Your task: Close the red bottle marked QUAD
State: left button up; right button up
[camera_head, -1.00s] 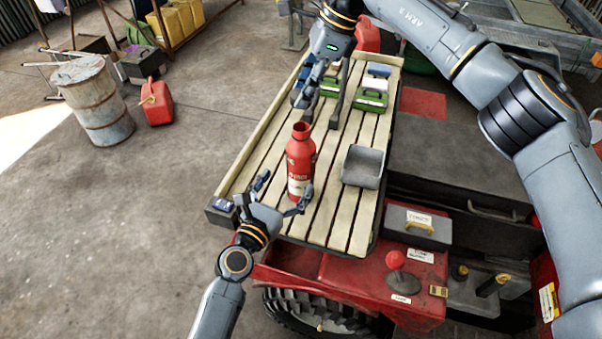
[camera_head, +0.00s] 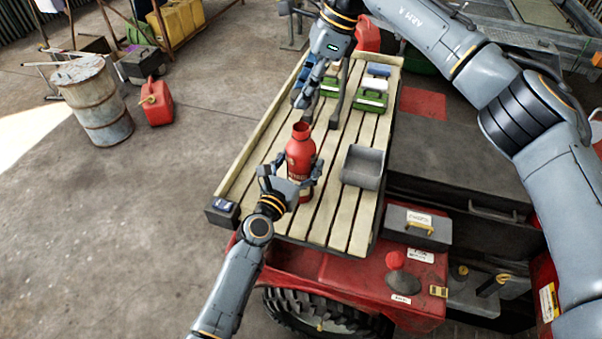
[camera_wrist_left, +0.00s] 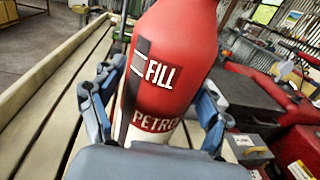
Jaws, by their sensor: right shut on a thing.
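A red bottle (camera_head: 300,153) stands upright on the slatted wooden deck (camera_head: 345,225). Its neck has no cap on it. In the left wrist view the bottle (camera_wrist_left: 172,60) shows the words FILL and part of PETR; I cannot read QUAD. My left gripper (camera_head: 292,172) is open around the bottle's body, a finger on each side. In the left wrist view the fingers (camera_wrist_left: 155,110) seem to stand a little apart from its sides. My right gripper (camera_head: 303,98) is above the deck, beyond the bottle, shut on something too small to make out.
A grey open tray (camera_head: 364,165) stands on the deck right of the bottle. Green boxes (camera_head: 369,100) lie farther back. A small blue thing (camera_head: 223,208) sits at the deck's near left corner. A rusty barrel (camera_head: 98,105) and red canister (camera_head: 157,102) stand on the floor.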

pick_arm(q)
jog(key=c, duration=1.2)
pick_arm(e)
send_over(294, 135)
jog(key=w+d, duration=0.1)
jog(key=d, duration=0.1)
jog(key=shift+w+d+f, duration=0.1)
jog(key=shift+f, duration=2.4)
jog(key=shift+f, duration=0.85)
jog(key=shift+f, duration=0.6)
